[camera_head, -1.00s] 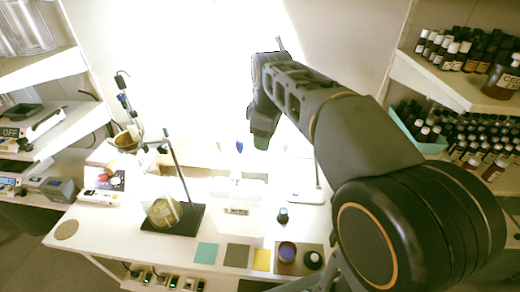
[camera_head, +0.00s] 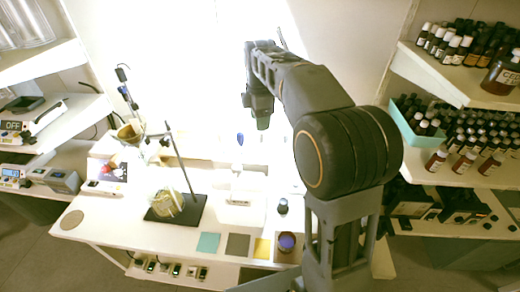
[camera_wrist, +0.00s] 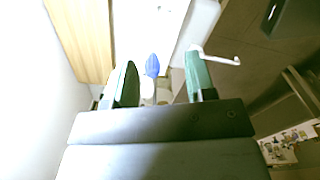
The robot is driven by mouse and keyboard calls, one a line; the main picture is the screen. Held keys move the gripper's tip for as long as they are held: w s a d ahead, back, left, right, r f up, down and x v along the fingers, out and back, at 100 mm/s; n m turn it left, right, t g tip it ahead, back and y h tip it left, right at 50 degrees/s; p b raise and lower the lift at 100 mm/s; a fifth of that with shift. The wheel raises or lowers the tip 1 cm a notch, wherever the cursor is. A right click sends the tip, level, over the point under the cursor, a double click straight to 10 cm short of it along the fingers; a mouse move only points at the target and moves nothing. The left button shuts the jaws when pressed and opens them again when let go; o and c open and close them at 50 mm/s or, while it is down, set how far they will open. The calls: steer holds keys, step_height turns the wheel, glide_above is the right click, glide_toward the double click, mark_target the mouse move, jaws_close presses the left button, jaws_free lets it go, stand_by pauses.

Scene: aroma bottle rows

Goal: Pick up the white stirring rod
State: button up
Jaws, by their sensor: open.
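My gripper (camera_head: 261,118) is open above the back of the white table in the head view. In the wrist view its two green-padded fingers (camera_wrist: 161,82) stand apart, with no held thing visible between them. A blue-tipped upright piece (camera_wrist: 152,66) shows between and beyond the fingers; it also stands at the table's back in the head view (camera_head: 240,139), left of and below the gripper. A thin white bent piece (camera_wrist: 220,59) shows beside the right finger. I cannot tell for sure which of these, if either, is the white stirring rod; glare washes out white things here.
A dark-based stand (camera_head: 190,209) holding a round flask (camera_head: 166,203) is at left on the white table (camera_head: 115,220). Coloured squares, including a teal one (camera_head: 208,242), lie along the front. A small dark bottle (camera_head: 282,206) stands at right. Bottle shelves (camera_head: 460,85) flank the right side.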

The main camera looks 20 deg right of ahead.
glide_above(260, 151)
steer(key=shift+w+d+f+p, duration=0.1)
steer(key=shift+f+p, duration=0.05)
steer(key=shift+f, duration=1.25)
steer(key=shift+w+f+p, duration=0.1)
steer(key=shift+f+p, duration=0.05)
steer(key=shift+f, duration=1.25)
steer(key=c, duration=0.9)
